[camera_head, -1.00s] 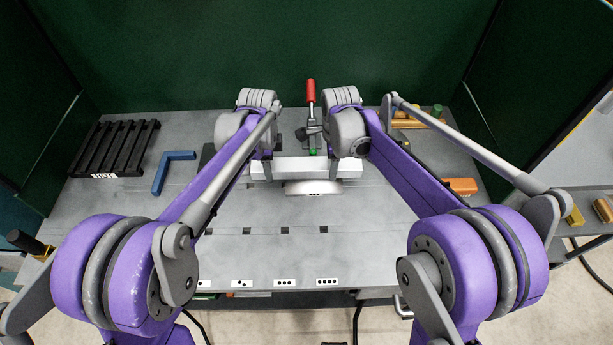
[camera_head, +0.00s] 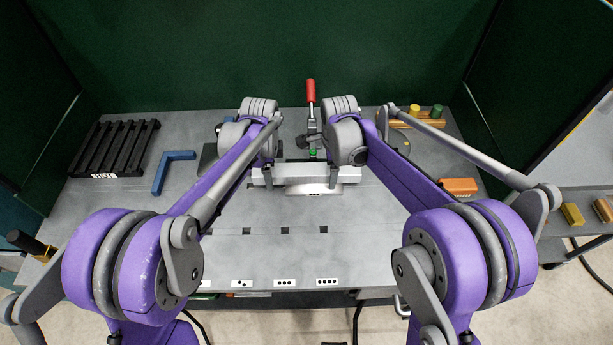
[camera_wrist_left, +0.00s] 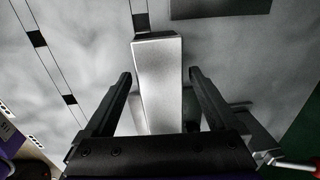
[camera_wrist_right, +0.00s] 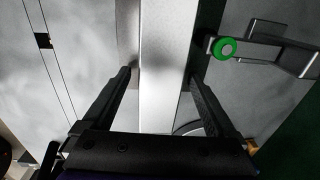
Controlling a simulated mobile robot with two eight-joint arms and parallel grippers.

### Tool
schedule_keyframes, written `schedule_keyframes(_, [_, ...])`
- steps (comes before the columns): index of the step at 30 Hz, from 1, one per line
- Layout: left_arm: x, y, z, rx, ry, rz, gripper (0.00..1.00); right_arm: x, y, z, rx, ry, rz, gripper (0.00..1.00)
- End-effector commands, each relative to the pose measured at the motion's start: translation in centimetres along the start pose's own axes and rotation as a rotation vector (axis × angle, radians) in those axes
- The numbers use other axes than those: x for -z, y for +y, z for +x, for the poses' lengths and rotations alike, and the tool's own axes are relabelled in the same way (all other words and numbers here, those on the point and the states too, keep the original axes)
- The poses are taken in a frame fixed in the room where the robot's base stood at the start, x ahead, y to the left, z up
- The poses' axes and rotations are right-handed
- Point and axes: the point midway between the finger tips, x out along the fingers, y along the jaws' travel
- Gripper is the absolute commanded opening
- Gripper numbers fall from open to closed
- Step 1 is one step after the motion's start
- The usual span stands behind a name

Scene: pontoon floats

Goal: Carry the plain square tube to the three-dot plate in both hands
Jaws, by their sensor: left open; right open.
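The plain square tube (camera_head: 300,174) is a light grey bar lying crosswise near the back middle of the bench. A white label with three dots (camera_head: 284,283) is on the bench's front edge. My left gripper (camera_wrist_left: 160,76) is open, its fingers on either side of the tube near the left end. My right gripper (camera_wrist_right: 160,76) is open around the tube towards its right end. Whether the tube touches the pale plate cannot be told.
A red-handled clamp (camera_head: 311,92) stands behind the tube, with a green tip (camera_wrist_right: 224,48). A black slatted rack (camera_head: 115,148) and a blue angle piece (camera_head: 173,170) lie left. An orange block (camera_head: 459,186) lies right. The bench front is clear.

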Motion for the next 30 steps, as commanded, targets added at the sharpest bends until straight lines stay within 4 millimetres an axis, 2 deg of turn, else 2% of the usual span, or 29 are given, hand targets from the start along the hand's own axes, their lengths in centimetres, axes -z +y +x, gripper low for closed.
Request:
schedule_keyframes(4, [0.0, 0.0, -0.3, 0.0, 0.0, 0.0, 0.92, 0.0, 0.0, 0.0, 0.0, 0.0, 0.0, 0.92])
schedule_keyframes(8, [0.0, 0.0, -1.8, 0.0, 0.0, 0.0, 0.92, 0.0, 0.0, 0.0, 0.0, 0.0, 0.0, 0.92])
schedule_keyframes(15, [0.0, 0.0, -6.9, 0.0, 0.0, 0.0, 0.92, 0.0, 0.0, 0.0, 0.0, 0.0, 0.0, 0.92])
schedule_keyframes(21, [0.0, 0.0, -10.4, 0.0, 0.0, 0.0, 0.92, 0.0, 0.0, 0.0, 0.0, 0.0, 0.0, 0.92])
schedule_keyframes(26, [0.0, 0.0, -11.8, 0.0, 0.0, 0.0, 0.92, 0.0, 0.0, -0.1, 0.0, 0.0, 0.0, 0.92])
schedule_keyframes(30, [0.0, 0.0, -12.1, 0.0, 0.0, 0.0, 0.92, 0.0, 0.0, -1.2, 0.0, 0.0, 0.0, 0.92])
